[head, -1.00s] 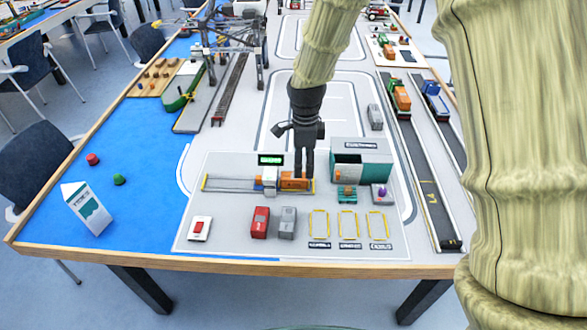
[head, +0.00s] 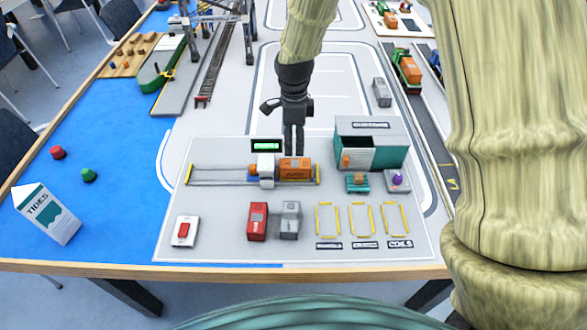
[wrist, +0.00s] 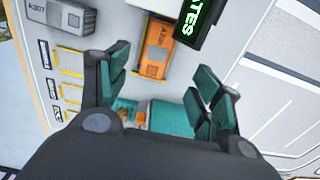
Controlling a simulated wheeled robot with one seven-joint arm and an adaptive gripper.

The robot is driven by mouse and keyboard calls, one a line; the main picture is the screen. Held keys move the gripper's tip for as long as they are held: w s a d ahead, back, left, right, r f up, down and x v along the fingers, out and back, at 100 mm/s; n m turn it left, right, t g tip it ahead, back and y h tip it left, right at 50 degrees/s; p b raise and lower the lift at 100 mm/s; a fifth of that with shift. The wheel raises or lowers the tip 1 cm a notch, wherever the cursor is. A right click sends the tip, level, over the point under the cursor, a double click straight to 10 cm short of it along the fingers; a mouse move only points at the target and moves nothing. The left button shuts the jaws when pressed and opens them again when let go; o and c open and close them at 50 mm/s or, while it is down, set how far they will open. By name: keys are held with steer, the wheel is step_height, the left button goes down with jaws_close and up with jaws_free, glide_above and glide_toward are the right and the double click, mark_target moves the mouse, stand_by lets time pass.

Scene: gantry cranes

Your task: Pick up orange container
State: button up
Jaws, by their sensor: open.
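The orange container (head: 295,168) lies on the grey board, at the right end of a rail track and beside a white scanner block (head: 265,169). In the wrist view the orange container (wrist: 157,50) shows ahead of the fingers, near a green-lettered display (wrist: 200,18). My gripper (head: 294,150) is above and just behind the container in the head view. In the wrist view my gripper (wrist: 160,85) is open, with its teal finger pads spread and nothing between them. Whether the fingers touch the container cannot be told from the head view.
A teal customs building (head: 370,147) stands right of the container. A red container (head: 257,221) and a grey container (head: 290,220) stand in front, beside several yellow-marked slots (head: 361,218). A red-buttoned switch (head: 184,231) sits front left. The board between them is clear.

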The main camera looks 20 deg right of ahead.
mark_target(295, 164)
step_height(295, 164, down, 5)
steer(key=shift+f+p, duration=0.1)
steer(key=shift+p, duration=0.3)
steer(key=shift+s+f+p, duration=0.15)
steer(key=shift+f+p, duration=0.3)
steer(key=shift+f, duration=0.9)
steer(key=shift+s+f+p, duration=0.1)
steer(key=shift+f+p, duration=0.3)
steer(key=shift+f, duration=0.95)
steer(key=shift+c, duration=0.2)
steer(key=c, duration=1.2)
steer(key=shift+d+r, duration=0.1)
